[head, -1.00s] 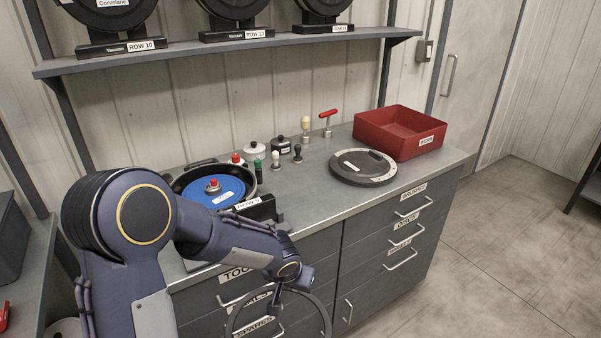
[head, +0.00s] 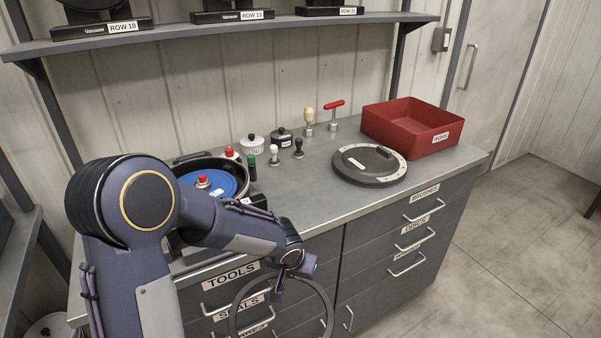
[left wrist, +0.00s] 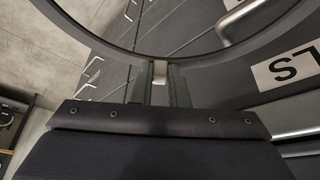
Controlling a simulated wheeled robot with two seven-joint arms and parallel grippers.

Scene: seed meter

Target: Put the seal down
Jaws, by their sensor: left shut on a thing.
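The seal is a thin dark ring (head: 236,301), held hanging in front of the drawer fronts, below the counter's front edge. My left gripper (head: 280,288) is shut on the ring's rim. In the left wrist view the ring (left wrist: 128,50) arcs across the top, and the gripper's fingers (left wrist: 160,72) pinch it. The seal meter (head: 215,180), a black housing with a blue disc and red knob, stands on the counter behind my left arm and is partly hidden by it. My right gripper is not in view.
The grey counter (head: 320,200) has clear room between the meter and a round dark lid (head: 369,165). A red bin (head: 412,125) stands at the back right. Small knobs and a red T-handle (head: 334,112) stand along the back. Labelled drawers (head: 418,232) are below.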

